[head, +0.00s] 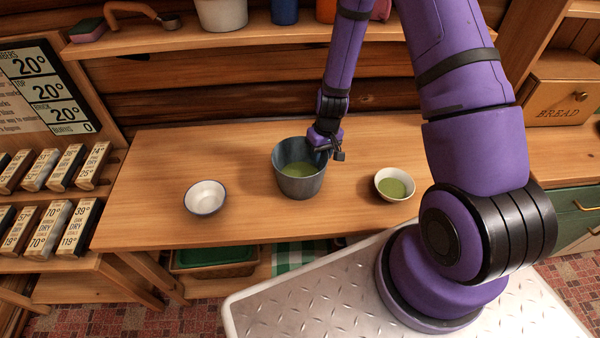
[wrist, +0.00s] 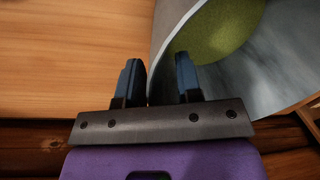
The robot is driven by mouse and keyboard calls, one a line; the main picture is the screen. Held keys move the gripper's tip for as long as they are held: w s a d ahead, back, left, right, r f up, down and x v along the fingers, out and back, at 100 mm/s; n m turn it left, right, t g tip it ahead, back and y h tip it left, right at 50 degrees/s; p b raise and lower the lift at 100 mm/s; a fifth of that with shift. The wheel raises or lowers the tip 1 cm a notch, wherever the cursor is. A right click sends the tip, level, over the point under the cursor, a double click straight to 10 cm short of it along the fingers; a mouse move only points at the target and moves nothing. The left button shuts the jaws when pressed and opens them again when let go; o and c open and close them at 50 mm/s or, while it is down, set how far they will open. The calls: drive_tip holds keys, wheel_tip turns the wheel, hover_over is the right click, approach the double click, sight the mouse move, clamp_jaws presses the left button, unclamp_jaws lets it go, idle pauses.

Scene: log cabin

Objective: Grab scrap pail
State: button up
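The scrap pail (head: 299,184) is a grey metal bucket with green contents. It stands upright on the wooden counter (head: 150,213) in the middle of the head view. My gripper (head: 328,152) is at the pail's right rim, coming from above and behind. In the wrist view, the pail (wrist: 275,75) fills the upper right. My gripper's two dark fingers (wrist: 159,72) are apart there, with the pail wall between them: one finger outside, one over the inside. I cannot tell whether either finger touches the wall.
A white bowl (head: 205,197) stands left of the pail. A bowl with green contents (head: 394,185) stands to the right, near my arm. A shelf (head: 230,38) with containers runs above the counter. A bread box (head: 563,92) is at the right.

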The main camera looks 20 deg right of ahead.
drive_tip(key=shift+f, duration=0.5)
clamp_jaws()
drive_tip(key=shift+r, duration=0.15)
